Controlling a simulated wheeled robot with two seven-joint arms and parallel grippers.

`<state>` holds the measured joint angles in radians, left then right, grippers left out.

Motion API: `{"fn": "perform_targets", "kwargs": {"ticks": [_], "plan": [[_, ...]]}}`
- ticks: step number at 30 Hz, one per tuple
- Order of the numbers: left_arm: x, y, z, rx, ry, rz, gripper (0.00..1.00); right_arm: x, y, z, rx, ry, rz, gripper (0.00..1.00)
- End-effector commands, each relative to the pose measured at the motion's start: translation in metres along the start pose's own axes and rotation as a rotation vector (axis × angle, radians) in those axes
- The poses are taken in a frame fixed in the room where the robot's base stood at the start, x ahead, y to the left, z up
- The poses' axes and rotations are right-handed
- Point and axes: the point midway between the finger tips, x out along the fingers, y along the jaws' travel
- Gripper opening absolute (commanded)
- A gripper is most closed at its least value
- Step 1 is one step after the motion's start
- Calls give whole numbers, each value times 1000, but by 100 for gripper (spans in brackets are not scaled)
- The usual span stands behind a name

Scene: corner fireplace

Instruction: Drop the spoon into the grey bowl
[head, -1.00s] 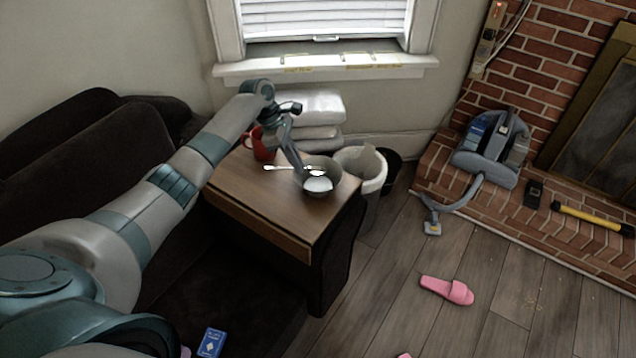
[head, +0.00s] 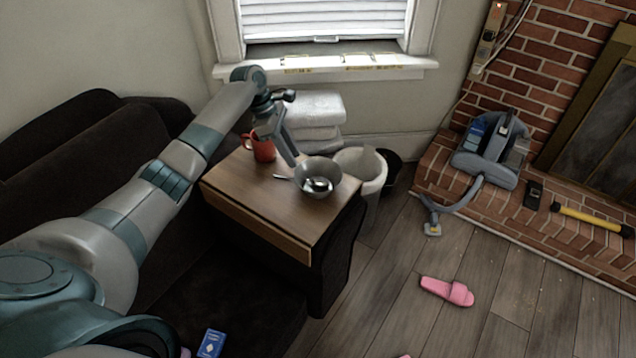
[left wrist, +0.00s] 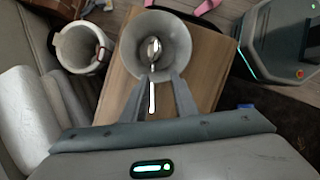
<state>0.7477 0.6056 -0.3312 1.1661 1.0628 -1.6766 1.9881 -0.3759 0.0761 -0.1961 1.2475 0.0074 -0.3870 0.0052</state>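The grey bowl (head: 309,166) stands upright on the wooden top of the side table (head: 250,205). The spoon (left wrist: 153,52) has its head inside the bowl, and its handle sticks out past the rim on the gripper's side. The handle end also shows left of the bowl in the head view (head: 282,177). My left gripper (left wrist: 159,84) is at the bowl's rim, its two fingers apart on either side of the handle, with clear gaps to it. My right gripper is not in view.
A red mug (head: 264,149) stands behind the bowl on the table, close to my left arm. Folded white towels (head: 314,110) are stacked behind. A white bin (head: 362,167) stands right of the table. A dark sofa (head: 80,150) lies at left.

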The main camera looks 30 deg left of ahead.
Motion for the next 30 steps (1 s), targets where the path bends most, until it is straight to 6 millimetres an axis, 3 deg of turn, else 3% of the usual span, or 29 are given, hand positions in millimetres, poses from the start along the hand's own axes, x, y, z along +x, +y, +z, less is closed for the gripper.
{"fn": "perform_targets", "kwargs": {"ticks": [15, 22, 30], "plan": [[-103, 1, 0, 1, -1, 4, 26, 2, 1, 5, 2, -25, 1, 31], [-128, 0, 0, 2, -1, 2, 26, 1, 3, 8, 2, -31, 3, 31], [-133, 0, 0, 1, 0, 0, 26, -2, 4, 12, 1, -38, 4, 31]]}}
